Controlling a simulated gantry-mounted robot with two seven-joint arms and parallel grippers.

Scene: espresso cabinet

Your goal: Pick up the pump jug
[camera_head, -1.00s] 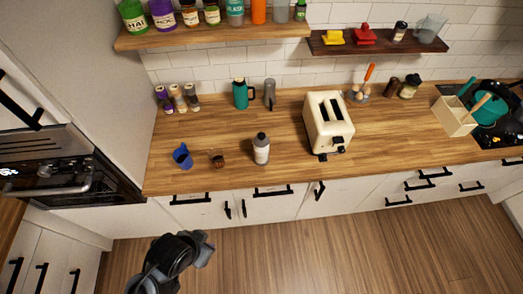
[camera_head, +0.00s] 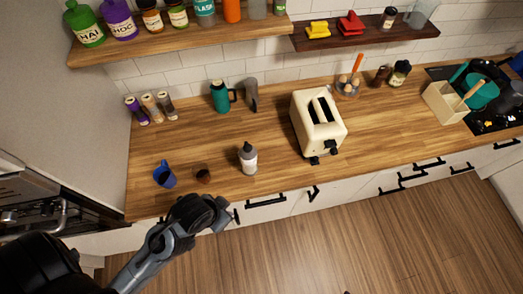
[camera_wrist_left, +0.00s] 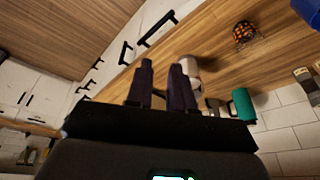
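A teal jug with a black handle (camera_head: 220,97) stands upright toward the back of the wooden counter; its teal body also shows in the left wrist view (camera_wrist_left: 243,104). A white bottle with a dark grey top (camera_head: 249,161) stands nearer the front edge, partly hidden behind my fingers in the left wrist view (camera_wrist_left: 191,66). I cannot tell for certain which one is the pump jug. My left gripper (camera_head: 224,212) is in front of the counter's edge, apart from both. Its two fingers (camera_wrist_left: 162,85) show a narrow gap with nothing between them. My right gripper is out of view.
A blue mug (camera_head: 165,174) and a small dark glass (camera_head: 203,175) stand left of the bottle. A grey upright item (camera_head: 251,95) is beside the teal jug. A cream toaster (camera_head: 318,122) stands right. Shelves (camera_head: 185,37) hang above. Wood between bottle and jug is clear.

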